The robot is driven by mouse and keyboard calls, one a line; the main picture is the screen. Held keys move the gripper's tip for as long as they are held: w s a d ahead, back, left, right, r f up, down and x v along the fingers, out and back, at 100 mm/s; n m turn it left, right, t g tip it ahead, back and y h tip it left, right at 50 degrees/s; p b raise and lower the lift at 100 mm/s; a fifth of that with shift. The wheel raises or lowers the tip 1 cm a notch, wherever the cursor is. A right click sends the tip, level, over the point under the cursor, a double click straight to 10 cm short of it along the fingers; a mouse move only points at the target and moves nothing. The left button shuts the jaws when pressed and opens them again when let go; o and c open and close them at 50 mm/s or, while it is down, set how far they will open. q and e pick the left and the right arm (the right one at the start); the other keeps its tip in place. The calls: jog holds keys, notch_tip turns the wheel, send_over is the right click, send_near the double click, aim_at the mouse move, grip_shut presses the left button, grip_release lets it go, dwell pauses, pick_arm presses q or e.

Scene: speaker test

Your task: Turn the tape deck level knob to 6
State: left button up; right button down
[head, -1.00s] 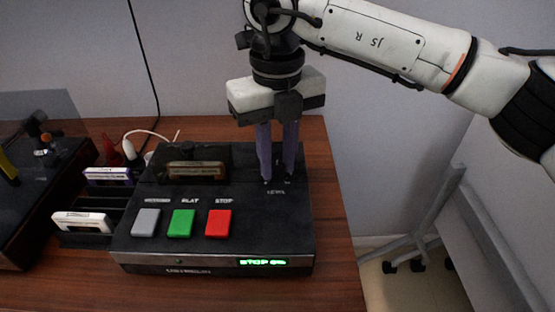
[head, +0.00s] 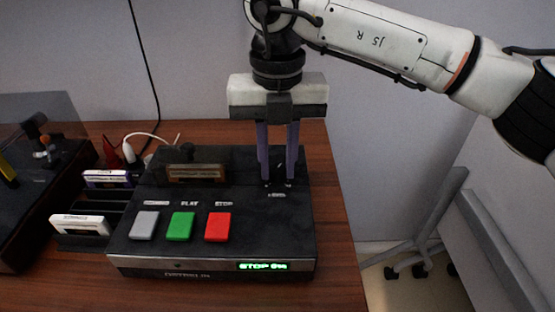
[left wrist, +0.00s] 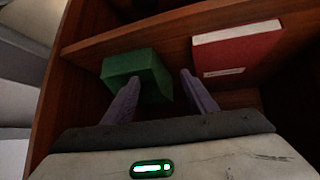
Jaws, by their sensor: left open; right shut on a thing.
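The tape deck (head: 150,255) is a black unit on the wooden table, with grey, green and red buttons and a lit green display (head: 263,266) that reads "STOP" and a blurred figure. My right gripper (head: 277,180) points straight down over the deck's right rear, its purple fingers shut around the level knob, which they mostly hide. A small "LEVEL" label (head: 277,195) shows in front of the fingertips. My left gripper (left wrist: 160,90) shows only in the left wrist view, open, with a green box (left wrist: 137,72) beyond its fingers.
A cassette rack with a purple cassette (head: 108,179) and a white cassette (head: 81,224) stands left of the deck. A turntable (head: 30,200) with a clear cover is at the far left. The left wrist view shows a red book (left wrist: 237,48) on a wooden shelf.

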aim_at(278, 170)
jog(key=shift+r, duration=0.1)
jog(key=c, duration=1.5)
grip_release()
notch_tip(278, 170, up, 10)
jog(key=shift+r+p, duration=0.15)
jog(key=shift+p, duration=0.35)
